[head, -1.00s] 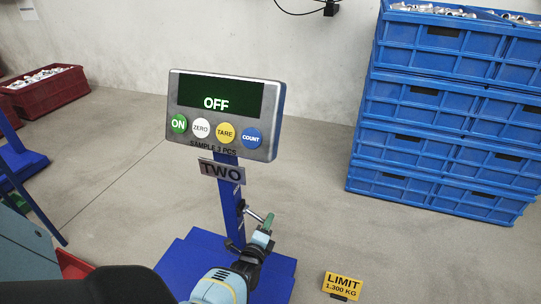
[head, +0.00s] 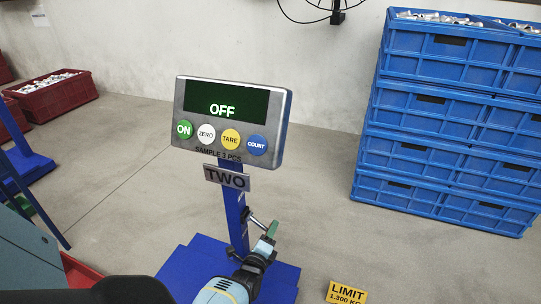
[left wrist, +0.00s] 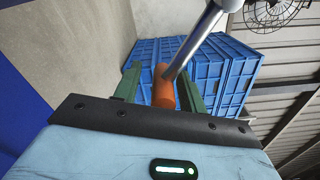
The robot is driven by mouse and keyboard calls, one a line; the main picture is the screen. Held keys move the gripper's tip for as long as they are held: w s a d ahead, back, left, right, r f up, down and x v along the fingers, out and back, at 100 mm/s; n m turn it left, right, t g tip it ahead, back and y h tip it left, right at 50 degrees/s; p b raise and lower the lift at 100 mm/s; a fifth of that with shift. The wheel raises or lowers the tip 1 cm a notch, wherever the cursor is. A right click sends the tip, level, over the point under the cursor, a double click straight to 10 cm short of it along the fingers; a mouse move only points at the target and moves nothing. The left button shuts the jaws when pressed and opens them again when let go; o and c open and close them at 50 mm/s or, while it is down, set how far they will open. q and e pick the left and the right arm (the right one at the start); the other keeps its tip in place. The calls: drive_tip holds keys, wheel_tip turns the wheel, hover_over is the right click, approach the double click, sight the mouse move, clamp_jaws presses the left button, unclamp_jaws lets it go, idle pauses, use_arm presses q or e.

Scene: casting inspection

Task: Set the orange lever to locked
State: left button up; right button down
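The orange lever (left wrist: 163,86) is a short orange grip on a silver rod in the left wrist view. It lies between the two green fingers of my left gripper (left wrist: 157,88), with a visible gap to the left finger and little or none to the right one. My left gripper (head: 266,243) is open around the grip, beside the blue post of the scale. In the head view a metal rod (head: 258,223) runs from the post to the gripper, and the orange grip is hidden. My right gripper is not in view.
The scale's display (head: 225,104) reads OFF, above a plate marked TWO (head: 227,177). Its blue base (head: 284,278) is below. A yellow LIMIT sign (head: 346,292) stands to the right. Stacked blue crates (head: 440,120) are at the right, a red crate (head: 50,98) at the left.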

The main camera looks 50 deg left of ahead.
use_arm(q)
drive_tip(key=p+v, duration=0.3)
drive_tip(key=v, duration=0.4)
drive_tip(key=shift+s+d, duration=0.2)
drive_tip(key=shift+s, duration=0.15)
idle(0.5)
